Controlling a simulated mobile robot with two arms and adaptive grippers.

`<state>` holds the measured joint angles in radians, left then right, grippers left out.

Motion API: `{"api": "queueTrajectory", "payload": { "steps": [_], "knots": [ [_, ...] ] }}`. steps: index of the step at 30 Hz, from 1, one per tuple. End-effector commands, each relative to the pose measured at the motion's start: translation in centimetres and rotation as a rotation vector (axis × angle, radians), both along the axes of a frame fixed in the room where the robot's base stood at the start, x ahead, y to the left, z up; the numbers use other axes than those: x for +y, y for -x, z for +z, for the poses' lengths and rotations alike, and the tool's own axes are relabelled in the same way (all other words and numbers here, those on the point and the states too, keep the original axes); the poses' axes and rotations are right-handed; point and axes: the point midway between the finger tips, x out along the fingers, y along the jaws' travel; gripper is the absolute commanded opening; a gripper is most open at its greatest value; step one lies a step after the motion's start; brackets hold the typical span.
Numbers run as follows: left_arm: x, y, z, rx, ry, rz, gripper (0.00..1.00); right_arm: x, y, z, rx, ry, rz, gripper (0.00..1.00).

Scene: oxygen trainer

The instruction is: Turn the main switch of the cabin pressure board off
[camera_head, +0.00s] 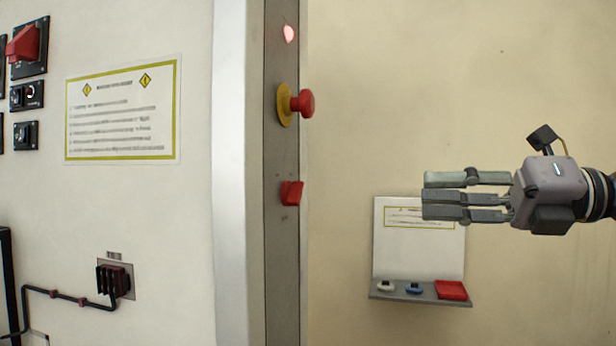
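A red rotary handle (24,44) on a black plate sits at the top left edge of the white panel. A smaller red knob (291,193) is on the grey upright strip, under a red mushroom button (303,103) with a yellow collar. No readable label shows which one is the main switch. My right gripper (423,197) comes in from the right with its fingers stretched out straight and pointing left. It is open and empty, well to the right of the strip and apart from everything. My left gripper is not in view.
A small wall shelf (388,291) with a white item, a blue item and a red block (452,290) is below my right gripper. A yellow-framed notice (122,112) and a cabled black connector (113,281) are on the white panel.

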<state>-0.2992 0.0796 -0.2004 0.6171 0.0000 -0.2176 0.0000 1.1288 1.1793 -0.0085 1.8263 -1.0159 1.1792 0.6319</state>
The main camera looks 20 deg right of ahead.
Motion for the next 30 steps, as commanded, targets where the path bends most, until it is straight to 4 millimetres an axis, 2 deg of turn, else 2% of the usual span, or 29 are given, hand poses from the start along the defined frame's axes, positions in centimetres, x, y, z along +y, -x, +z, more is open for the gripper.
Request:
{"api": "queueTrajectory", "payload": {
  "steps": [19, 24, 30],
  "knots": [
    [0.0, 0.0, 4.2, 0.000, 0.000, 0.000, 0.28, 11.2, -7.3, 0.3, -0.001, -0.002, 0.011, 0.28],
    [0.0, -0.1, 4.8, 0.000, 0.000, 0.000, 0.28, 13.0, -8.6, 0.1, -0.001, -0.002, 0.008, 0.28],
    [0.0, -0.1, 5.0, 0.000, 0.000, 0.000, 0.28, 13.9, -9.2, 0.0, -0.001, -0.002, 0.006, 0.28]
  ]
}}
